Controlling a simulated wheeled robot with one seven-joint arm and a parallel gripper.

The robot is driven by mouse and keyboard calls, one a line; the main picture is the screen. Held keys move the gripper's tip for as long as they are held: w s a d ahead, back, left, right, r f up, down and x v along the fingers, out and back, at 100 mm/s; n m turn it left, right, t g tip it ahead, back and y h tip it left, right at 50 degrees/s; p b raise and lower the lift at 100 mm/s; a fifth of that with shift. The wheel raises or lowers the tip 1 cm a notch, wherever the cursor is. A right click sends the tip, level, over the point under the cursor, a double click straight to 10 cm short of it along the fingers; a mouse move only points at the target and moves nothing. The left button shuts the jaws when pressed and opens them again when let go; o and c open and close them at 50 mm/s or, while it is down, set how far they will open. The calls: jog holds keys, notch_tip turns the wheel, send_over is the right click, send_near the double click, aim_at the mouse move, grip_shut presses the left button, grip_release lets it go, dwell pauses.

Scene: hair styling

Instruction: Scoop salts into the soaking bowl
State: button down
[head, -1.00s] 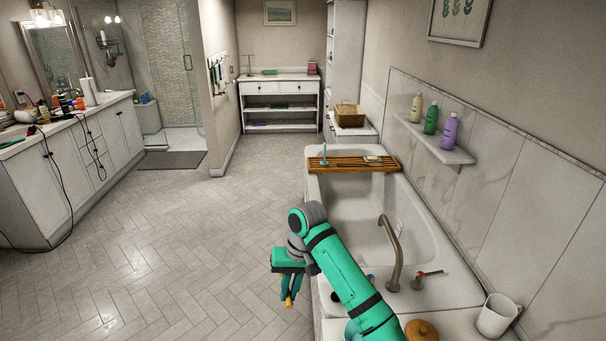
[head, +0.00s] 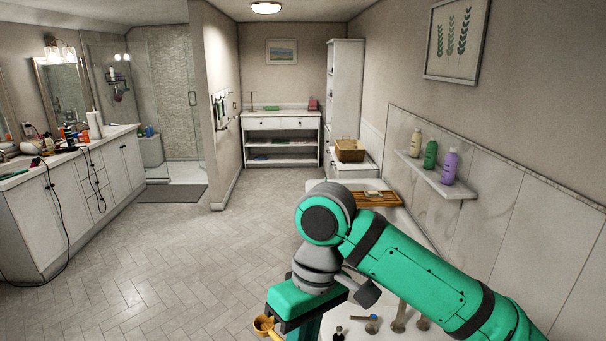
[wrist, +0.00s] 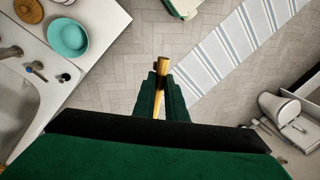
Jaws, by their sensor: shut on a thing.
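My gripper (wrist: 161,88) is shut on a golden-brown scoop (wrist: 162,68), seen nearly end-on between the green fingers in the wrist view. In the head view the scoop's round cup (head: 264,324) shows at the bottom, left of my green gripper body; the fingers are not clear there. I cannot tell whether the cup holds any salts. A teal bowl (wrist: 68,37), likely the soaking bowl, stands upright on a white ledge at upper left in the wrist view, apart from the scoop. No salts are clearly visible.
A round wooden lid (wrist: 28,10) lies on the white ledge (wrist: 100,15) behind the bowl. Tap fittings (wrist: 36,70) and the bathtub (wrist: 14,105) are at left. A striped rug (wrist: 225,48) and a white bin (wrist: 281,110) are at right.

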jog(key=shift+s+d, duration=0.45)
jog(key=shift+s, duration=0.4)
jog(key=shift+s+d, duration=0.4)
jog(key=shift+s, duration=0.45)
jog(key=shift+f, duration=0.2)
jog(key=shift+f, duration=0.85)
jog(key=shift+r, duration=0.1)
jog(key=shift+m, duration=0.4)
